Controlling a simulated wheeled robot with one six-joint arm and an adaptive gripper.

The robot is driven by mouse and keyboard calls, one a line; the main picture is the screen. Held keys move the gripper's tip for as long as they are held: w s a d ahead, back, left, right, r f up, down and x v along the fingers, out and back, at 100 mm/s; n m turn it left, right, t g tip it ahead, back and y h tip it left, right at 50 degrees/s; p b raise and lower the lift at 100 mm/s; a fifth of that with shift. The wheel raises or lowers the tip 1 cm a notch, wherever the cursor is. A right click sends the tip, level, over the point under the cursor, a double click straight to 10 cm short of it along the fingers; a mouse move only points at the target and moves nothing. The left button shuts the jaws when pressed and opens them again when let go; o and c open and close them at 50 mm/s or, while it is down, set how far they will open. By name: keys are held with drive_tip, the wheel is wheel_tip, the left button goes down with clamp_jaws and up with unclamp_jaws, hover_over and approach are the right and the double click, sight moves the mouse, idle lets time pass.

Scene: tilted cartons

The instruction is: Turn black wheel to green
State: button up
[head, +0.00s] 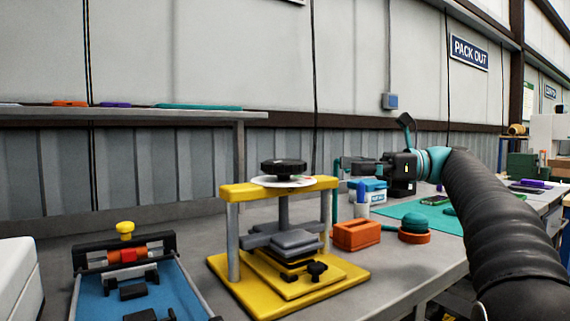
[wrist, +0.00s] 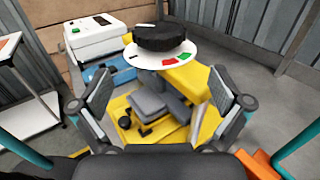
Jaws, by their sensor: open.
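The black wheel (head: 284,167) sits on top of a yellow press frame (head: 330,184), above a white dial disc (head: 270,182).
A blue tray fixture (head: 150,285) with a yellow knob stands left of the press. An orange box (head: 357,234), a teal-topped round item (head: 414,224) and a blue-white box (head: 372,190) stand at right. A shelf (head: 130,113) runs behind. Space above the wheel looks clear.

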sight(284, 165)
drive_tip(key=a+b, duration=0.1)
drive_tip(key=a, duration=1.2)
drive_tip(key=shift+s+a, duration=0.15)
drive_tip(key=c, duration=0.9)
